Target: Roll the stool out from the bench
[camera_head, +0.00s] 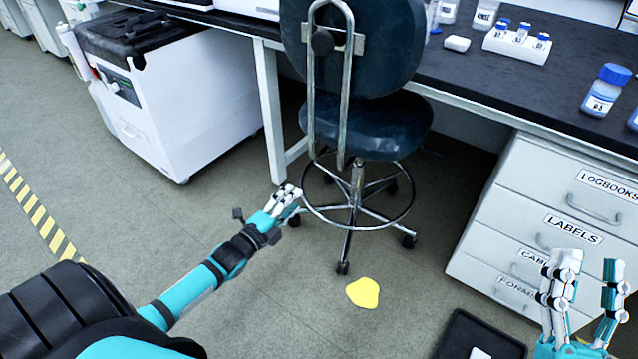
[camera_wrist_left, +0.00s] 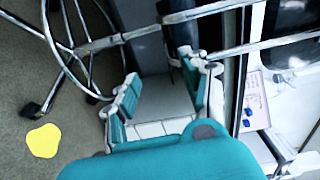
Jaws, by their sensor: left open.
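The stool (camera_head: 372,128) has a dark blue seat and backrest, a tall chrome loop on its back, a round foot ring and a wheeled base. It stands upright at the bench (camera_head: 470,80), its backrest toward me. My left gripper (camera_head: 288,198) is open, low beside the left edge of the foot ring. In the left wrist view its fingers (camera_wrist_left: 160,90) are apart, and a chrome bar (camera_wrist_left: 160,22) of the stool crosses beyond the tips. I cannot tell whether they touch. My right gripper (camera_head: 586,285) is open and empty at the lower right, away from the stool.
A yellow patch (camera_head: 362,293) lies on the floor before the stool's casters. A labelled drawer cabinet (camera_head: 520,190) stands right, a white machine (camera_head: 170,100) left. A bench leg (camera_head: 268,110) is close to the stool. A black tray (camera_head: 455,335) is at the bottom. Floor toward me is mostly clear.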

